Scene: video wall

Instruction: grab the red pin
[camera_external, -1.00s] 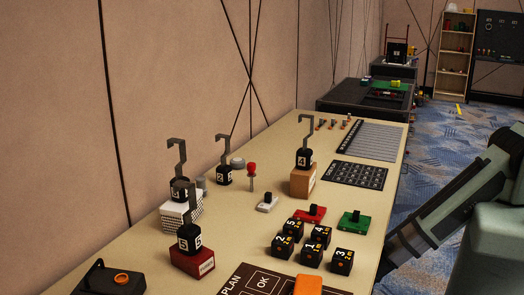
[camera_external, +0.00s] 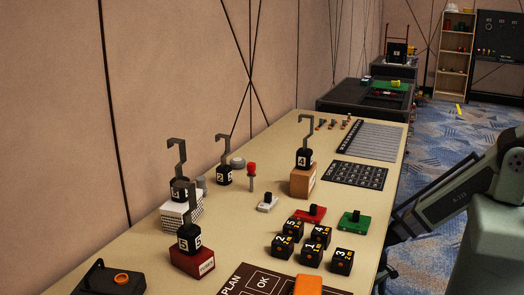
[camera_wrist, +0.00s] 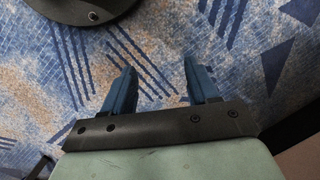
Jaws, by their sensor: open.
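Below the fingers is blue patterned carpet, and the pin is not in that view. In the external view my arm is at the right, beyond the table's right edge and far from the pin. I cannot make out the fingers there.
Hooked weights stand around the pin: one (camera_external: 224,174) to its left, one on a wooden block (camera_external: 303,182) to its right. Black numbered cubes (camera_external: 312,250), a red switch (camera_external: 310,214) and a green switch (camera_external: 354,222) lie nearer. A wall runs along the table's left.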

